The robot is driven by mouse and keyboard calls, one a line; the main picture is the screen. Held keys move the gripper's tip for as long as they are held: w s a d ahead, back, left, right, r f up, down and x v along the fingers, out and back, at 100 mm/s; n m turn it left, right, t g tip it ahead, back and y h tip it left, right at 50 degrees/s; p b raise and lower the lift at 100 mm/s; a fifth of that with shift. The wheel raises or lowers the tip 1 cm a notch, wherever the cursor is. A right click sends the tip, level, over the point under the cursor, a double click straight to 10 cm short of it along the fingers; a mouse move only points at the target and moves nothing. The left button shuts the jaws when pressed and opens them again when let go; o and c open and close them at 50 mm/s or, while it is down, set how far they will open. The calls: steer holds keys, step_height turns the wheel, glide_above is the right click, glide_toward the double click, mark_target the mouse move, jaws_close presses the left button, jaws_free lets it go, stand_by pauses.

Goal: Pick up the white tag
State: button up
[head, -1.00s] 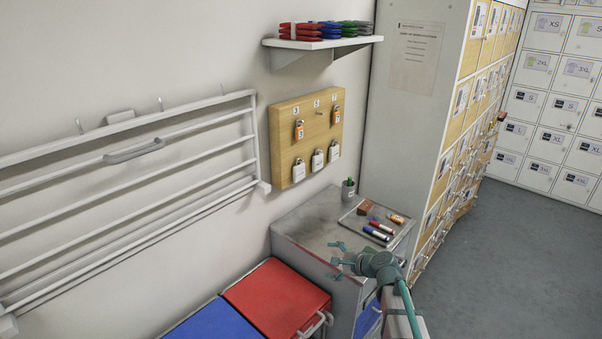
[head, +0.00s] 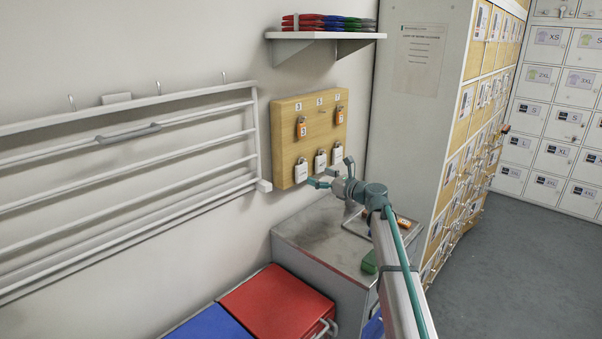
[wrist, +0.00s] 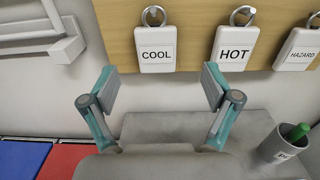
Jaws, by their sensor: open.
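Three white tags hang on rings along the lower edge of a wooden board (head: 285,142). In the wrist view they read COOL (wrist: 156,55), HOT (wrist: 236,50) and HAZARD (wrist: 299,50). They also show in the head view as the left (head: 301,173), middle (head: 320,163) and right (head: 337,153) tags. My gripper (head: 331,173) is open and empty in front of the board's lower edge. In the wrist view its fingers (wrist: 160,88) are spread below the tags, with COOL above the gap and HOT above the right finger.
Orange tags (head: 301,127) hang higher on the board. Below stands a grey cabinet (head: 310,235) with a pen cup (wrist: 285,145). A shelf (head: 325,36) is above, a wall rack (head: 130,165) left, and lockers (head: 425,130) right.

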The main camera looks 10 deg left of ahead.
mark_target(303, 170)
steer(key=shift+x, duration=0.95)
steer(key=p+x, duration=0.2)
steer(key=x, duration=0.2)
steer(key=shift+s+a+p, duration=0.1)
steer(key=shift+a+p, duration=0.2)
steer(key=shift+p, duration=0.05)
steer(key=shift+w+a+f, duration=0.1)
steer(key=shift+w+a, duration=0.1)
steer(key=shift+a, duration=0.2)
steer(key=c, duration=1.1)
steer(key=shift+b, duration=0.35)
